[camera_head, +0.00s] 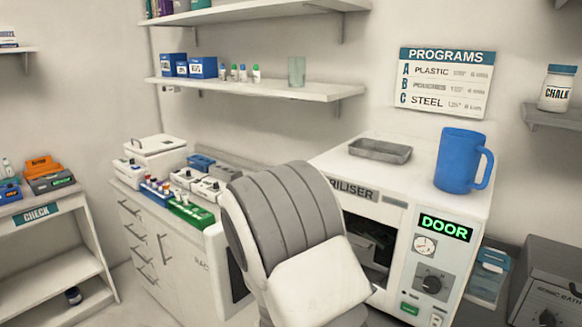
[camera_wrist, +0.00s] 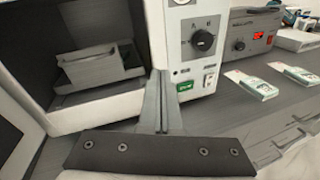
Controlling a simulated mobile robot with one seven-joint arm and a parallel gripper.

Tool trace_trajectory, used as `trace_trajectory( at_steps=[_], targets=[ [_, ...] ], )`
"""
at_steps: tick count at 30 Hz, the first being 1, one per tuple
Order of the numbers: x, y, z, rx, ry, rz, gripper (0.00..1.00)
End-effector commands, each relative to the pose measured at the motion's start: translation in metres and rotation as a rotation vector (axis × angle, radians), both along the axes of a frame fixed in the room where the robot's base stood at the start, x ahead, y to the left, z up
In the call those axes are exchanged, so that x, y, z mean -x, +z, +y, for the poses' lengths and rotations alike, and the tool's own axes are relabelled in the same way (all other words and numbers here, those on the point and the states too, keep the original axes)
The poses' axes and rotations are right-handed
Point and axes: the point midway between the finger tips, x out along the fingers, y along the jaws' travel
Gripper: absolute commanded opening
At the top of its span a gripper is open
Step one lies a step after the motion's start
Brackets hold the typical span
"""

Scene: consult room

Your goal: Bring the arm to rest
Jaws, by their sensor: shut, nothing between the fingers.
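My gripper (camera_wrist: 158,75) shows in the wrist view with its two grey fingers together and nothing between them. The fingers are in front of the lower right edge of the sterilizer (camera_wrist: 140,20), left of its green button (camera_wrist: 185,87); I cannot tell whether they touch it. In the head view my arm covers part of the sterilizer front (camera_head: 400,262), and my gripper is hidden behind the arm. The sterilizer's chamber is open, and its display reads DOOR (camera_head: 445,228). A grey tray (camera_wrist: 95,68) is inside the chamber.
A blue mug (camera_head: 458,162) and a grey tray (camera_head: 380,151) stand on the sterilizer. A sonic bath (camera_head: 548,290) is to its right. Two white and green packets (camera_wrist: 250,86) lie on the counter. A cabinet (camera_head: 150,245) with racks and boxes stands left of my arm.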

Motion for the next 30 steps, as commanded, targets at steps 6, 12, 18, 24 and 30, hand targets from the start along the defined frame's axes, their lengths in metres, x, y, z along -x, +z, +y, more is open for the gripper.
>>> trace_trajectory(
  at_steps=[6, 12, 18, 24, 30],
  targets=[
    [0.053, 0.034, -0.049, -0.286, -0.324, -0.122, 0.0],
    [0.104, 0.05, -0.068, -0.561, -0.582, -0.236, 0.0],
    [0.149, 0.06, -0.065, -0.853, -0.801, -0.363, 0.0],
    [0.181, 0.073, -0.047, -1.161, -0.975, -0.503, 0.0],
    [0.201, 0.093, -0.019, -1.482, -1.098, -0.655, 0.0]
  ],
)
